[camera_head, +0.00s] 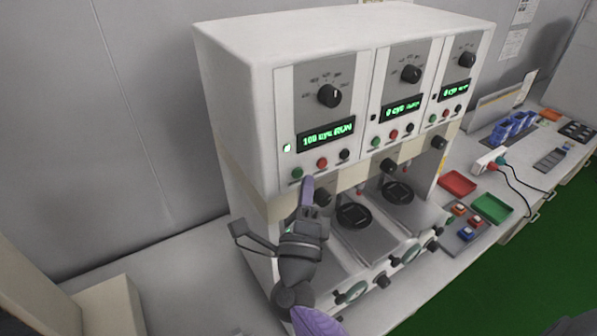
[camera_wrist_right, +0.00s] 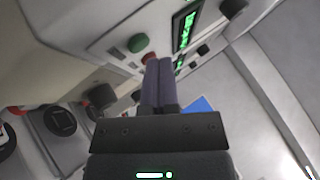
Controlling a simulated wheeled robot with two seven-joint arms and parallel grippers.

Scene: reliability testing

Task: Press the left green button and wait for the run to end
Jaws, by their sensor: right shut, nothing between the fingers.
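The tester (camera_head: 250,75) is a white machine with three control panels. Its left panel has a left green button (camera_head: 297,172), a red button (camera_head: 322,163) and a black button (camera_head: 344,154) in a row. Above them, the left display (camera_head: 327,135) shows green text and a small lamp (camera_head: 287,147) glows. My right gripper (camera_head: 307,182) is shut and empty just below the green and red buttons. In the right wrist view, the shut fingers (camera_wrist_right: 160,70) partly cover the red button (camera_wrist_right: 150,57), and the green button (camera_wrist_right: 138,43) is clear of them. Contact cannot be told. My left gripper is not in view.
The middle display (camera_head: 402,109) and right display (camera_head: 456,90) are also lit. Knobs and round black stations (camera_head: 398,192) sit below the panels. A red tray (camera_head: 457,184), a green tray (camera_head: 492,208) and blue holders (camera_head: 512,127) stand on the bench to the right.

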